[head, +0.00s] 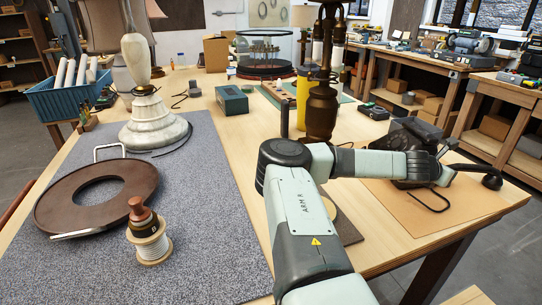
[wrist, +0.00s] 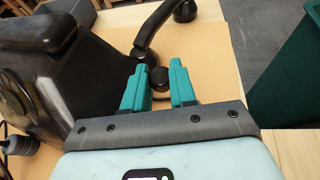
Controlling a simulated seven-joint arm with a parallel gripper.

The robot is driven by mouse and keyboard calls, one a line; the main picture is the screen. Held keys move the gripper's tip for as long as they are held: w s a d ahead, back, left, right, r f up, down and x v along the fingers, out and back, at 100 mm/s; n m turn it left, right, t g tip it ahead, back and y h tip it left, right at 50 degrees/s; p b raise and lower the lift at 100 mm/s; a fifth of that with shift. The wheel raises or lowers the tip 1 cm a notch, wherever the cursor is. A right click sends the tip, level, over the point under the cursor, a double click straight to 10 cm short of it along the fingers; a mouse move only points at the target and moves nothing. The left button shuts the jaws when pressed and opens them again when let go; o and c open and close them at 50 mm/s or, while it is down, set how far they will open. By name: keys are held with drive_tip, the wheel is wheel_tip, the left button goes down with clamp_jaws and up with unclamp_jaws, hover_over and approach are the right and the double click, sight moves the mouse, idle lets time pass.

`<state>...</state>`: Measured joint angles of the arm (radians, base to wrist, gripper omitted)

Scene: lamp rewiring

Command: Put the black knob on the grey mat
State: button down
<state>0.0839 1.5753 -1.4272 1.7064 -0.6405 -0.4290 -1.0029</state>
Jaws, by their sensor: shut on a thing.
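The black knob (wrist: 159,77) is small and round. It sits between the two teal fingertips of my gripper (wrist: 158,84) in the wrist view, and the gripper is shut on it. In the head view my wrist hides the fingertips and the knob, beside the black machine (head: 405,140) at the right. I cannot tell whether the knob touches anything else. The large grey mat (head: 215,240) covers the left part of the table in the head view, well to the left of my gripper.
A curved black lever (wrist: 152,30) rises just beyond my fingertips, and the machine (wrist: 45,60) stands close on the left in the wrist view. A brown ring (head: 60,210), a wire spool (head: 150,248) and a pale lamp base (head: 155,128) occupy the mat. Its front right is clear.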

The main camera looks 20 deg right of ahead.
drive_tip(key=shift+w+d+r+n+t, duration=0.2)
drive_tip(key=shift+d+r+n+t, duration=0.2)
drive_tip(key=shift+d+t, duration=0.1)
drive_tip(key=shift+w+d+r+n+t, duration=0.15)
drive_tip(key=shift+d+r+n+t, duration=0.15)
drive_tip(key=shift+d+r+t, duration=0.15)
drive_tip(key=w+r+n+t+y, duration=0.1)
drive_tip(key=w+r+n+t, duration=0.1)
drive_tip(key=w+r+n+t+y, duration=0.2)
drive_tip(key=r+n, duration=0.1)
drive_tip(key=w+r+n+t+y, duration=0.2)
drive_tip(key=r+t, duration=0.1)
drive_tip(key=shift+w+d, duration=0.35)
drive_tip(key=w+a+f+n+t+y, duration=0.3)
drive_tip(key=w+a+n+y, duration=0.4)
drive_tip(key=w+a, duration=1.15)
drive_tip(key=n+g+y, duration=0.6)
drive_tip(key=n+y, duration=0.6)
hover_over(209, 182)
wheel_tip(209, 182, down, 8)
drive_tip(key=shift+d+f, duration=0.1)
drive_tip(key=shift+f, duration=0.05)
drive_tip(key=shift+w+f, duration=0.1)
drive_tip(key=shift+f, duration=2)
